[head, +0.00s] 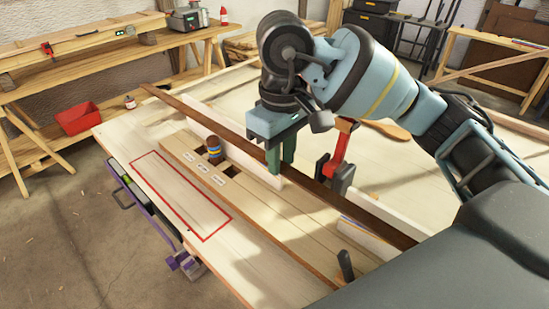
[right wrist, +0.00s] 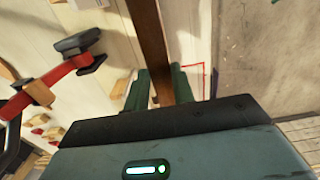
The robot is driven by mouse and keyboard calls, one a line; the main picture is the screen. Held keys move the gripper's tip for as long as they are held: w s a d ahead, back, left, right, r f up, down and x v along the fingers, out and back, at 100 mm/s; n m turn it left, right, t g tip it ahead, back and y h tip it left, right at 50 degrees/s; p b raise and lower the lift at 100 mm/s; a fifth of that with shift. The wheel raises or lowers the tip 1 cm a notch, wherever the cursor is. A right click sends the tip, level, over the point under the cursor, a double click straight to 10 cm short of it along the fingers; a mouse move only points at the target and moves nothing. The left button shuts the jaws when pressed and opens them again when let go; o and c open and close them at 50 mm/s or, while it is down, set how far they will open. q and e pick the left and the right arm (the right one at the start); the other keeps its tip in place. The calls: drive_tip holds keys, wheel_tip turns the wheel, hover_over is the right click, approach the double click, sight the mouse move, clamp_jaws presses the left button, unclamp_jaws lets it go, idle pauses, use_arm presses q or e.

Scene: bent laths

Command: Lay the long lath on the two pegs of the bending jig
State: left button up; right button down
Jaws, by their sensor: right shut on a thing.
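The long lath (head: 196,107) is dark brown and runs diagonally across the bench, from the far left to the front right. My right gripper (head: 281,168) is shut on it near its middle, with the green fingers pointing down on either side. In the right wrist view the lath (right wrist: 152,45) passes between the two fingers (right wrist: 160,88). A pale upright board (head: 233,152) and another pale piece (head: 372,212) stand along the lath. I cannot tell whether the lath touches them. The two pegs cannot be made out clearly. My left gripper is not in view.
A red clamp (head: 333,160) stands close beside my right gripper. A plank with dark square holes (head: 236,185) holds a small tin (head: 214,147). A red-outlined area (head: 180,195) on the bench is empty. A red bin (head: 78,118) sits at the left.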

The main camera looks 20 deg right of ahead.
drive_tip(key=w+d, duration=0.3)
drive_tip(key=d, duration=0.4)
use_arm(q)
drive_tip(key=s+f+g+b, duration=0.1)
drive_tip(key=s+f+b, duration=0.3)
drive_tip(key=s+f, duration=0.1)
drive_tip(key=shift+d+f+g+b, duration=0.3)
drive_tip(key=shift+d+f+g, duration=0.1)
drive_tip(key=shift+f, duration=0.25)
use_arm(e)
wheel_tip(320, 180, down, 12)
drive_tip(key=shift+s+a+f, duration=0.2)
drive_tip(key=shift+a, duration=0.15)
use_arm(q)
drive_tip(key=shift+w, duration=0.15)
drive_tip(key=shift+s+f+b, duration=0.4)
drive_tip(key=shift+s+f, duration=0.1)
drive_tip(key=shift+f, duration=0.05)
use_arm(e)
drive_tip(key=shift+f, duration=0.55)
drive_tip(key=c, duration=0.9)
unclamp_jaws()
drive_tip(key=shift+r, duration=0.15)
